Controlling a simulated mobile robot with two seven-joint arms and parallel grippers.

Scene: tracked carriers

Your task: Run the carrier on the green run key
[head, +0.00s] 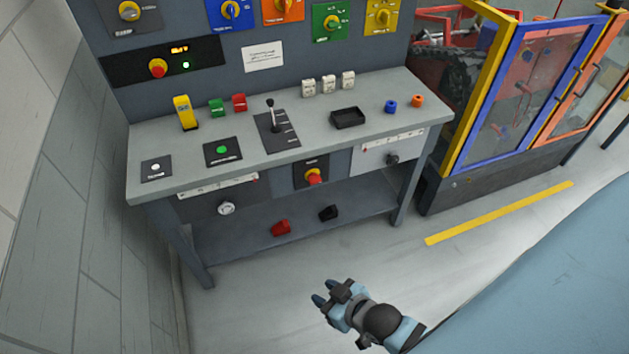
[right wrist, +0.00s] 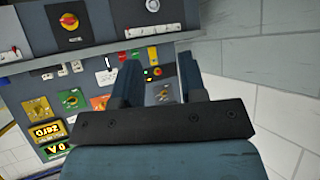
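A green key-like block (head: 217,106) stands at the back of the grey bench (head: 405,97), between a yellow piece (head: 184,112) and a red block (head: 239,102). A green push button (head: 222,150) sits on a black plate in front of it. A green panel with a rotary switch (head: 331,22) is on the upright board. The carrier, a red machine with dark tracks (head: 449,73), stands partly hidden behind the coloured guard frame. My right gripper (head: 325,292) is low in front of the bench, apart from it. Its two fingers also show spread and empty in the right wrist view (right wrist: 158,88). My left gripper is out of view.
A black lever (head: 270,113) rises mid-bench beside a black tray (head: 347,118). A red knob (head: 313,178) is on the bench front. Red (head: 281,227) and black (head: 328,212) pieces lie on the lower shelf. A wall (head: 75,180) borders the left; floor before the bench is clear.

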